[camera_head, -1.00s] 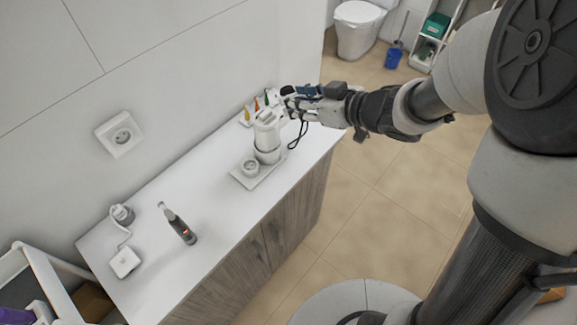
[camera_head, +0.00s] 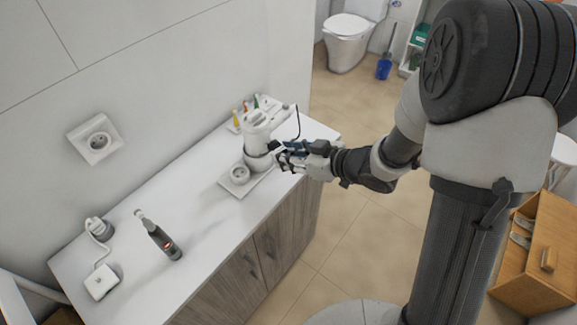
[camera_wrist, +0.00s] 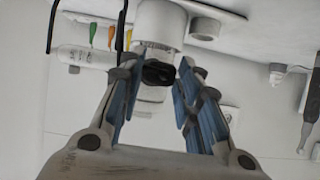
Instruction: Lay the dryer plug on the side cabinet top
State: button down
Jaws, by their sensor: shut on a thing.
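My gripper (camera_head: 282,158) is shut on the dark dryer plug (camera_wrist: 158,73), which shows between the blue-padded fingers in the wrist view. In the head view the fingers hide the plug. A thin black cord (camera_head: 298,122) arcs up beside the gripper, and a black cord also shows in the wrist view (camera_wrist: 50,28). The gripper is at the right of the white-topped side cabinet (camera_head: 195,213), near its front edge. It is close to the white cylindrical device (camera_head: 256,135); I cannot tell if they touch.
The device and a small cup (camera_head: 240,174) stand on a white tray (camera_head: 252,186). Coloured brushes (camera_head: 246,107) lie behind. A dark trimmer (camera_head: 160,240), a charger (camera_head: 99,229) and a white box (camera_head: 101,282) are at left. The cabinet's middle is clear.

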jog(key=shift+f+b, duration=0.65)
jog(key=shift+f, duration=1.2)
jog(key=shift+f, duration=0.15)
jog(key=c, duration=1.1)
grip_release()
jog(key=shift+o, duration=0.2)
jog(key=shift+d+r, duration=0.1)
jog(key=shift+r, duration=0.15)
jog(key=p+v, duration=0.4)
jog(key=v, duration=0.7)
jog(key=shift+s+d+r, duration=0.15)
jog(key=shift+s+d, duration=0.1)
